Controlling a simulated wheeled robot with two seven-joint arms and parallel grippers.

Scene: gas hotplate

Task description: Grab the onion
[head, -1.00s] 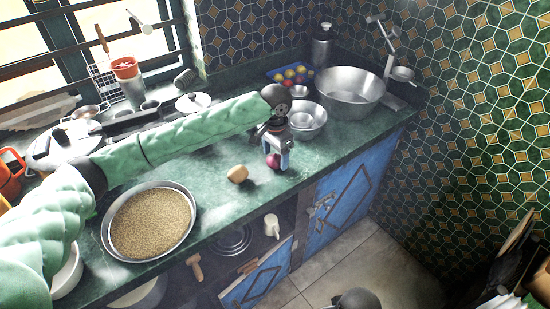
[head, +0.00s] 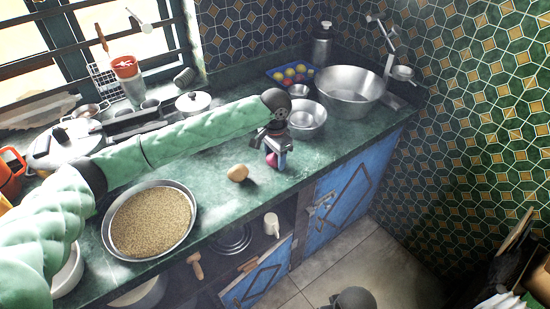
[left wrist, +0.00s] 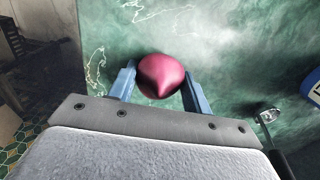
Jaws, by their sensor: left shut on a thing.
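The red-purple onion (head: 272,160) is at the counter's front part, right of a tan potato-like item. It also shows in the left wrist view (left wrist: 161,76), between the two blue fingers. My left gripper (head: 277,158) reaches down over the onion and is shut on it, with a finger on either side; the wrist view shows the gripper (left wrist: 163,84) too. I cannot tell whether the onion still touches the counter. My right gripper is not in view.
A tan round item (head: 237,173) lies left of the onion. A pan of grain (head: 190,248) stands at front left. Metal bowls (head: 322,118) and a large basin (head: 350,78) stand behind right. A tray of colored balls (head: 270,73) is at the back. The counter edge is close in front.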

